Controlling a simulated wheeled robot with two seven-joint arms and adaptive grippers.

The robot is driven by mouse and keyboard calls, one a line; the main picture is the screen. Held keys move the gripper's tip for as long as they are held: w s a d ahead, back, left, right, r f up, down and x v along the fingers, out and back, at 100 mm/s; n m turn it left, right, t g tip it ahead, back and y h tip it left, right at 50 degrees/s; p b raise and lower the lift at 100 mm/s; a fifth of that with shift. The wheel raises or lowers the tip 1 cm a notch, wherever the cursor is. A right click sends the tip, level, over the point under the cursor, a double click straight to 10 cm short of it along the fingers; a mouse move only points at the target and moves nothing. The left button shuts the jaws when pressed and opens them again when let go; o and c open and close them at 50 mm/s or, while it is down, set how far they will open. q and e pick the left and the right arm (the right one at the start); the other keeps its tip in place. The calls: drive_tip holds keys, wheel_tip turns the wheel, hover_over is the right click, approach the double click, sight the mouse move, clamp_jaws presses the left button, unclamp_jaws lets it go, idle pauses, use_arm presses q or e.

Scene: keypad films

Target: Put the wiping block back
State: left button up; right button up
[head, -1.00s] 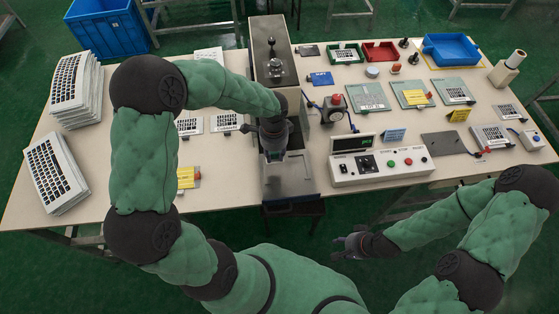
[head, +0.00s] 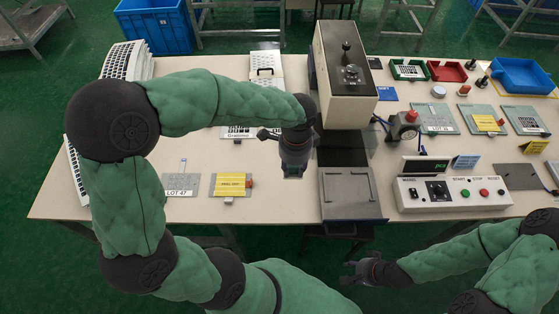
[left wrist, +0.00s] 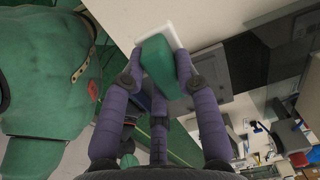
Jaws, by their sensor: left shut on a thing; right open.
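The wiping block is a green block (left wrist: 158,66) between my left gripper's fingers in the left wrist view. A white edge (left wrist: 160,36) shows around its far end; I cannot tell if it is part of the block or something under it. In the head view my left gripper (head: 293,170) points down near the table's front, just left of the machine's tray (head: 350,190). It is shut on the block, which is mostly hidden there. My right gripper (head: 354,276) is open and empty, in front of the table edge.
The tall beige machine (head: 345,75) stands behind the tray. A control box (head: 450,193) is to the right. A plate with a yellow label (head: 231,183) and a "LOT 47" plate (head: 181,184) lie left of my left gripper. Bare table (head: 262,208) lies between.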

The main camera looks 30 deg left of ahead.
use_arm(q)
drive_tip(key=w+a+f+b, duration=0.1)
drive_tip(key=w+a+f, duration=0.2)
drive_tip(key=f, duration=0.1)
drive_tip(key=w+a+f+b, duration=0.2)
drive_tip(key=w+a+f, duration=0.2)
drive_tip(key=shift+w+a+b, duration=0.2)
drive_tip(key=shift+w+b, duration=0.05)
drive_tip(key=shift+b, duration=0.05)
drive_tip(key=shift+w+a+f, duration=0.1)
drive_tip(key=shift+f, duration=0.15)
drive_tip(key=shift+w+a+f+b, duration=0.15)
drive_tip(key=shift+f+b, duration=0.55)
drive_tip(key=shift+f, duration=0.95)
drive_tip(key=shift+f, duration=0.2)
drive_tip(key=o, duration=1.1)
drive_tip(key=shift+r, duration=0.1)
